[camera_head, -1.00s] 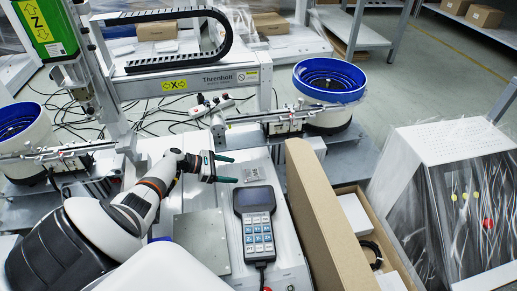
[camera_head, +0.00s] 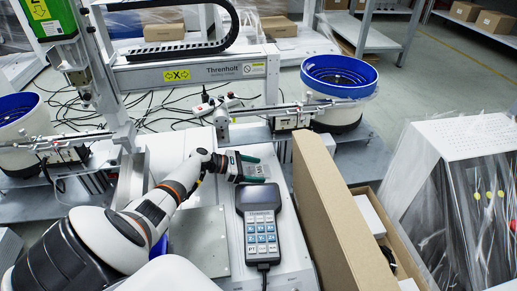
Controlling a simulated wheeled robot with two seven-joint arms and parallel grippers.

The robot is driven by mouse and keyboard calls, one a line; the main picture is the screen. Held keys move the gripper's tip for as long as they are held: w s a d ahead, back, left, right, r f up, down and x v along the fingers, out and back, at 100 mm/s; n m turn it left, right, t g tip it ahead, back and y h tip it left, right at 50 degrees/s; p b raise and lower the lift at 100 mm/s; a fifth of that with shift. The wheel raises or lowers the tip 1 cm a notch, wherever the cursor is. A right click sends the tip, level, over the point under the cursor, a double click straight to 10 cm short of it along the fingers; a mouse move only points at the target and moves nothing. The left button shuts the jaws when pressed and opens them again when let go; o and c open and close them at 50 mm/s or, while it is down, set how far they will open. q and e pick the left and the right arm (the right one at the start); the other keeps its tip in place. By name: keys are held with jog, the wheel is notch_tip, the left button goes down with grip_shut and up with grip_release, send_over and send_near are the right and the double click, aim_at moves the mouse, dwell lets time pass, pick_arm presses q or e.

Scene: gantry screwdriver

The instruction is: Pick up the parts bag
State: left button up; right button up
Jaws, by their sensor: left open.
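I cannot make out a parts bag for certain in the head view. An open cardboard box (camera_head: 328,218) stands on the right of the machine bed. It holds white items (camera_head: 369,214) and a black coiled cable (camera_head: 388,258), and its near wall hides part of the inside. My left gripper (camera_head: 259,169) has its green fingers spread, pointing right, left of the box and behind the teach pendant. A small grey patterned patch shows between the fingers; I cannot tell what it is. Nothing is visibly held. My right gripper is not in view.
The teach pendant (camera_head: 261,228) lies on the white bed in front of my left gripper. A blue-rimmed bowl feeder (camera_head: 338,78) stands behind the box. A plastic-wrapped cabinet (camera_head: 462,150) stands to the right. The gantry beam (camera_head: 195,75) crosses behind.

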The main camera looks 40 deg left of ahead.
pick_arm(q)
jog(key=shift+c, duration=0.6)
jog(key=c, duration=1)
jog(key=shift+o, duration=0.2)
jog(key=shift+r, duration=0.15)
